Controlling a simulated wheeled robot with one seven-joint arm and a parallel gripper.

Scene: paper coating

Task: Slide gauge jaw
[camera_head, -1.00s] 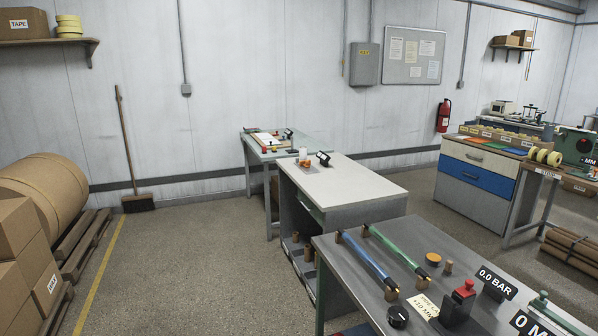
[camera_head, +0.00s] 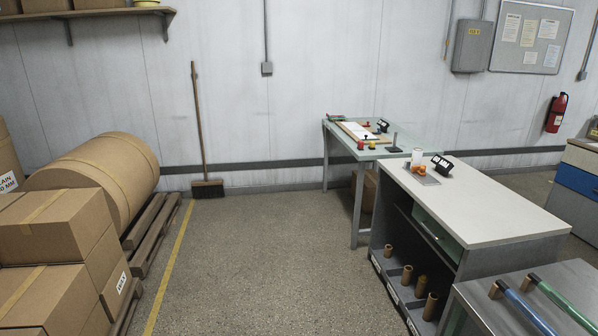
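My gripper is not in view. I cannot make out a gauge jaw for certain. The far light-green table (camera_head: 410,137) stands by the back wall. On it are a board with a white sheet (camera_head: 357,130), small red and yellow knobs, a black display (camera_head: 382,125) and a dark block with an upright post (camera_head: 394,144). These are too small to tell in detail. On the near white-topped cabinet (camera_head: 480,205) are a metal plate with orange pieces and a pale jar (camera_head: 417,157), and a black display (camera_head: 442,164).
A grey bench (camera_head: 570,285) with blue and green rods is at the lower right. Cardboard boxes (camera_head: 60,230) and a big brown roll (camera_head: 105,175) on pallets fill the left. A broom (camera_head: 199,130) leans on the wall. Open floor (camera_head: 255,255) lies between the boxes and the cabinet.

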